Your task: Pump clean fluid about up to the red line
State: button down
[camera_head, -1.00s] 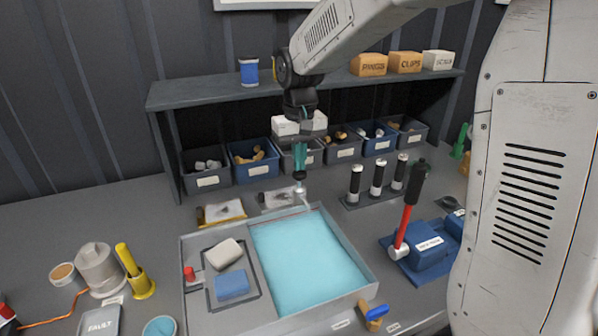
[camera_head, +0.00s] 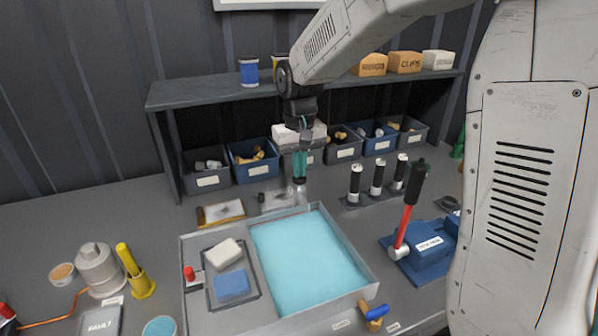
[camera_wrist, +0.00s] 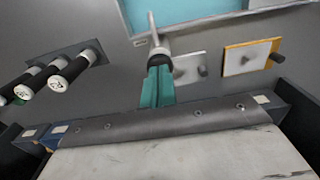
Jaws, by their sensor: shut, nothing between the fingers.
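My gripper (camera_head: 299,181) is shut and empty, with teal fingers pointing down at the basin's back edge. In the wrist view its fingertips (camera_wrist: 158,66) are over or against a white tap-like fitting (camera_wrist: 158,48); I cannot tell whether they touch it. The fitting is mostly hidden behind the fingers in the head view. A grey tray (camera_head: 190,255) holds a basin of cyan fluid (camera_head: 305,262). A red-handled lever (camera_head: 406,215) with a black grip stands upright on a blue base (camera_head: 420,250) to the right. I cannot make out a red line.
A white sponge-like block (camera_head: 224,252) and a blue block (camera_head: 231,284) lie in the tray's left part. Three black-and-white cylinders (camera_head: 377,178) stand right of my gripper. Parts bins (camera_head: 208,178) line the shelf behind. The yellow-framed plate (camera_head: 221,213) lies left.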

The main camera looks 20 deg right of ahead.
jog(key=shift+f, duration=0.5)
jog(key=shift+r, duration=1.5)
